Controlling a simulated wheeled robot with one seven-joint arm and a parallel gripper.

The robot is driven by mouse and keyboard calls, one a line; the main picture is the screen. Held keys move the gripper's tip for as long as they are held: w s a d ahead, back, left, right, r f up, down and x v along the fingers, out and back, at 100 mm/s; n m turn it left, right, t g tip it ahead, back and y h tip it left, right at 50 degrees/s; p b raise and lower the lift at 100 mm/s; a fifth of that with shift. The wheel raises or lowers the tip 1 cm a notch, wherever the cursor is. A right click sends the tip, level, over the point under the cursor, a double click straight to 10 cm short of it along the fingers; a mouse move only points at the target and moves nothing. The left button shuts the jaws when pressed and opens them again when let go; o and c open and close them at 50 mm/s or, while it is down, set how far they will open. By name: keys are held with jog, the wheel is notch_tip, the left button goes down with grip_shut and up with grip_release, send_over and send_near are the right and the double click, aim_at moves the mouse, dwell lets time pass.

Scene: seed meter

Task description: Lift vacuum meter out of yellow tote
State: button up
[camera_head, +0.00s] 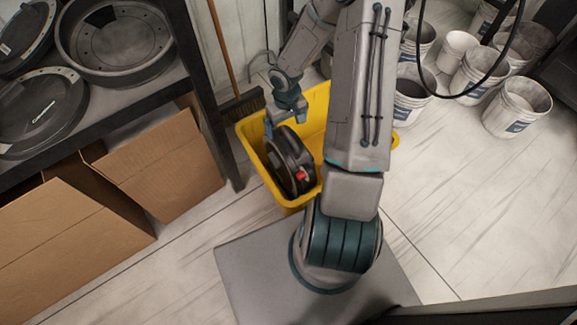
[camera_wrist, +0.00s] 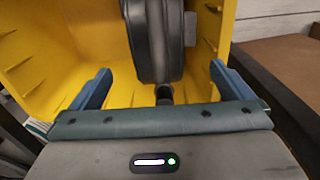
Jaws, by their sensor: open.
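The yellow tote (camera_head: 250,135) stands on the floor in the head view, with its inner walls also showing in the wrist view (camera_wrist: 40,50). The vacuum meter (camera_head: 290,160), a dark round unit with a red part, is inside the tote, standing on edge. My gripper (camera_head: 282,118) is at the meter's upper end, over the tote. In the wrist view, my gripper (camera_wrist: 155,92) is open, with its two blue fingers on either side of the meter (camera_wrist: 157,40). A gap shows between each finger and the meter. The meter's lower part is hidden.
Cardboard boxes (camera_head: 160,165) and a dark shelf with round plates (camera_head: 118,40) are at the left. A broom (camera_head: 242,106) stands close behind the tote. Several white buckets (camera_head: 516,105) are at the upper right. My arm covers the tote's right part.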

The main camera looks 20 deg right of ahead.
jog(key=f+b, duration=0.1)
jog(key=f, duration=0.1)
jog(key=f+b, duration=0.1)
jog(key=f, duration=0.2)
jog(key=f+b, duration=0.1)
jog(key=f, duration=0.1)
jog(key=shift+s+d+f+b, duration=0.25)
jog(key=shift+s+b, duration=0.05)
jog(key=shift+s, duration=0.05)
jog(key=shift+r, duration=0.1)
jog(key=c, duration=2.1)
notch_tip(320, 180, up, 13)
jog(key=p, duration=0.8)
notch_tip(320, 180, up, 21)
jog(key=p, duration=1.8)
send_over(288, 133)
jog(key=shift+f, duration=0.2)
